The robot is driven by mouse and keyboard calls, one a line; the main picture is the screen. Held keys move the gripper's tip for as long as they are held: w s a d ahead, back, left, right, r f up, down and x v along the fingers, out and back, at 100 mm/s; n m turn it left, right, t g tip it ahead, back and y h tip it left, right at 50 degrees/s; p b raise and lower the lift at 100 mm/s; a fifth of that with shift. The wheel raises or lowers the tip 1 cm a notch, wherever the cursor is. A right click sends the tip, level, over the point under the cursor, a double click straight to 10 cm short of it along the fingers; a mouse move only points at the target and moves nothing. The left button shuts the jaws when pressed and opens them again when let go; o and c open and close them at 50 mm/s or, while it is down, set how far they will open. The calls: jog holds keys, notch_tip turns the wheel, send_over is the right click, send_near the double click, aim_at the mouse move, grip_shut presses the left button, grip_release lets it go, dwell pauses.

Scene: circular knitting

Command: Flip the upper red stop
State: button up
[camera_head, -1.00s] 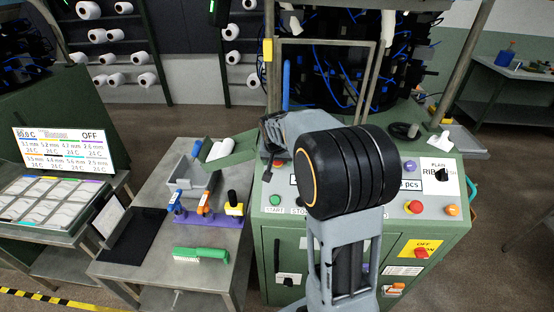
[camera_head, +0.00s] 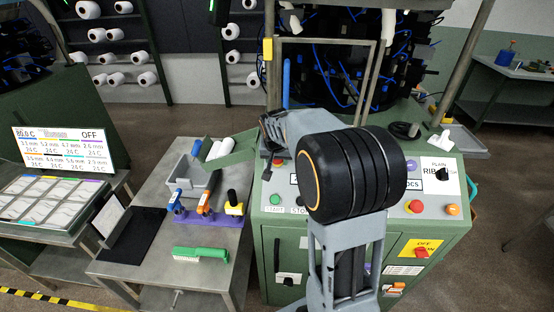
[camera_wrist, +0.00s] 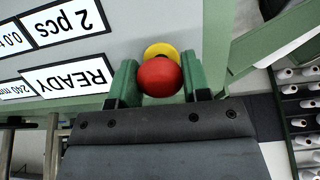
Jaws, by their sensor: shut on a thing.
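A round red stop (camera_wrist: 159,77) with a yellow collar (camera_wrist: 161,50) behind it shows in the wrist view. My gripper (camera_wrist: 158,82) is shut on it, with one green finger on each side of the red head. In the head view, my gripper (camera_head: 271,132) is at the upper left of the green machine's panel, and my arm hides much of the panel's middle. I cannot see the held stop clearly there. Another red stop (camera_head: 416,206) sits lower on the right of the panel.
The green machine (camera_head: 440,240) has a dark knob (camera_head: 442,174) and an orange button (camera_head: 452,209) at right. A grey table (camera_head: 150,262) at left carries a green brush (camera_head: 200,254) and tools in a purple holder (camera_head: 212,219). In the wrist view, a READY label (camera_wrist: 68,77) is beside the gripper.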

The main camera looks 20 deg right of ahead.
jog(key=shift+r, duration=0.25)
jog(key=o, duration=1.1)
jog(key=shift+s+a, duration=0.1)
jog(key=shift+s, duration=0.05)
jog(key=shift+o, duration=0.9)
jog(key=b+v, duration=0.1)
jog(key=v, duration=1.2)
jog(key=shift+s+r, duration=0.2)
jog(key=shift+r, duration=0.1)
